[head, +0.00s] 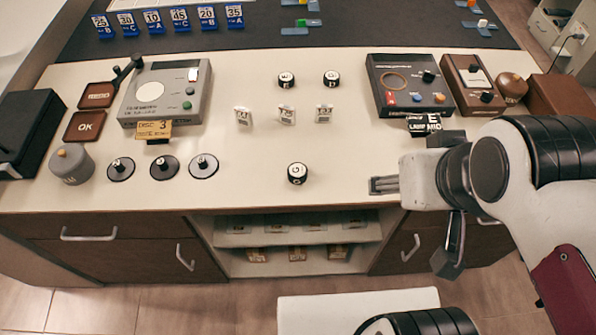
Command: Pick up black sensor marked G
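Three dark discs with knobs (164,167) are at the left, near a grey device (166,95). A dark device (410,88) is at the back right. The counter between my gripper and the nearest sensor is clear.

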